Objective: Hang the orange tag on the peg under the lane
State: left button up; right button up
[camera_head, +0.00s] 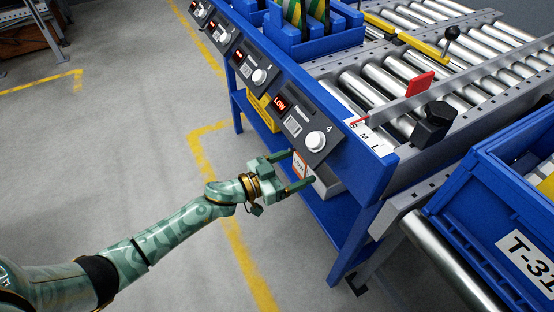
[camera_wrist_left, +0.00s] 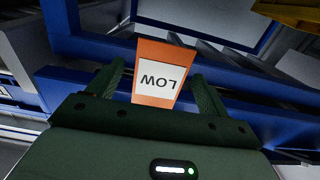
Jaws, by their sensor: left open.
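The orange tag (camera_head: 299,165) has a white label and is near the front of the blue rack, below the lane 4 panel (camera_head: 300,119) with its red LOW display. In the left wrist view the tag (camera_wrist_left: 147,52) reads LOW upside down. My left gripper (camera_head: 301,167) is open, with one finger on each side of the tag; it also shows in the left wrist view (camera_wrist_left: 157,70). A gap shows between the tag and the right finger there. I see no peg clearly, and cannot tell what bears the tag. My right gripper is out of view.
The blue rack (camera_head: 378,173) carries roller lanes (camera_head: 380,88) and a row of panels. A blue crate (camera_head: 480,215) stands at the right. The grey floor (camera_head: 130,140) at left is clear.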

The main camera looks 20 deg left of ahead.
pick_arm(q)
jog(key=shift+s+a, duration=0.2)
jog(key=shift+s, duration=0.05)
jog(key=p+v, duration=0.5)
jog(key=v, duration=1)
jog(key=shift+s+a, duration=0.25)
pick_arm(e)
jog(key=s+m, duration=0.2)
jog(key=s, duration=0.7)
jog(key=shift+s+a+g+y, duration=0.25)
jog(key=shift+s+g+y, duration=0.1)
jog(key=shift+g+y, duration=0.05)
